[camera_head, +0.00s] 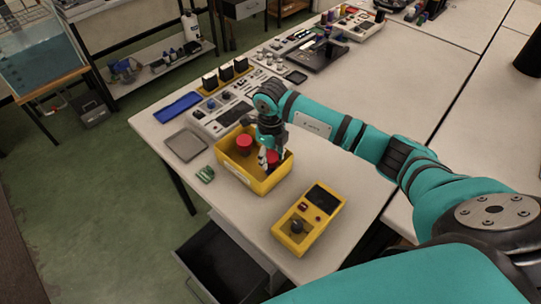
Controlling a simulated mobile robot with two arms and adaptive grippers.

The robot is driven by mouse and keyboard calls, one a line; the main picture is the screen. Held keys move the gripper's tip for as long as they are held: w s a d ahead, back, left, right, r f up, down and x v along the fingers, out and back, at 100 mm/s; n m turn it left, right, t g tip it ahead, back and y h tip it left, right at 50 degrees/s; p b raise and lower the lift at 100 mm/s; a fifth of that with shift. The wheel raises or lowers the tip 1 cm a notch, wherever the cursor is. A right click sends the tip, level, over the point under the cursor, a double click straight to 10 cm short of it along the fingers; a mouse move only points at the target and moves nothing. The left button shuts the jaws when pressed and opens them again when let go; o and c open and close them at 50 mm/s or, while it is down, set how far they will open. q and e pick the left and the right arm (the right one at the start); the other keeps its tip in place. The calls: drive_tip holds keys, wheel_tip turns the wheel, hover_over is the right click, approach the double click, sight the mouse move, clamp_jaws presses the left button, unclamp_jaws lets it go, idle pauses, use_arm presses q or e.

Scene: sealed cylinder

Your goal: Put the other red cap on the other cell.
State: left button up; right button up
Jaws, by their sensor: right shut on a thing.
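A yellow bin (236,174) stands near the table's front left edge. One red cap (244,144) shows in its left part; what is beneath it is hard to make out. A second red piece, which looks like a red cap (273,157), is in the right part of the bin, at my right gripper (265,158). The gripper reaches down into the bin from above and is shut on this red cap. The gripper and bin wall partly hide it, and I cannot make out the cells. My left gripper is not in view.
A yellow meter (325,220) with a black knob lies right of the bin. A small green part (205,174) and a grey tray (186,145) lie to the left. Panels and black-topped blocks (226,72) stand behind. The table right of my arm is mostly clear.

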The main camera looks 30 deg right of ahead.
sight(271, 156)
drive_tip(key=shift+f+b, duration=0.45)
drive_tip(key=shift+f, duration=0.1)
idle(0.4)
drive_tip(key=o, duration=1.4)
drive_tip(key=shift+r, duration=0.1)
drive_tip(key=shift+r+p, duration=2.3)
drive_tip(key=shift+r, duration=1.15)
